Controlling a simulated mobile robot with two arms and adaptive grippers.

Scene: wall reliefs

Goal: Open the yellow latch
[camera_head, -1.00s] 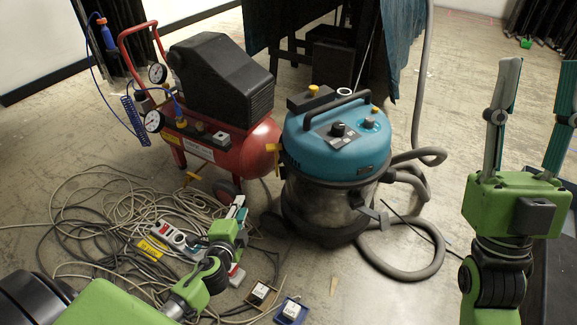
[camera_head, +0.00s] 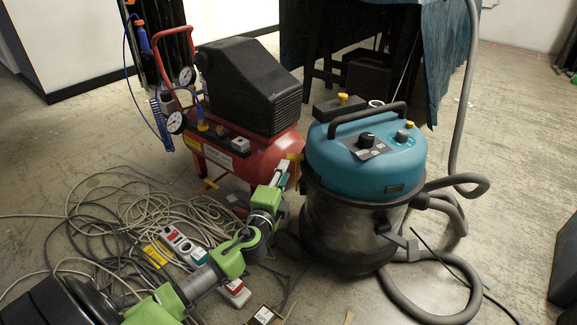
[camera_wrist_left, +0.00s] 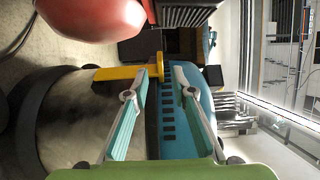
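The yellow latch (camera_head: 294,158) is on the left side of the blue-topped vacuum cleaner (camera_head: 365,165), near the rim of its metal drum. In the left wrist view the latch (camera_wrist_left: 115,73) is a yellow bar with a rounded end, lying just beyond the fingertips. My left gripper (camera_head: 281,170) reaches up from the lower left to just below the latch. In the left wrist view its two teal-padded fingers (camera_wrist_left: 160,72) are apart, with the latch's rounded end showing between their tips. I cannot tell whether a finger touches it. My right gripper is out of view.
A red compressor (camera_head: 255,155) with a black cover stands close on the left of the vacuum. Tangled cables (camera_head: 120,220) and a power strip (camera_head: 185,246) lie on the floor. A grey hose (camera_head: 455,270) loops at the right.

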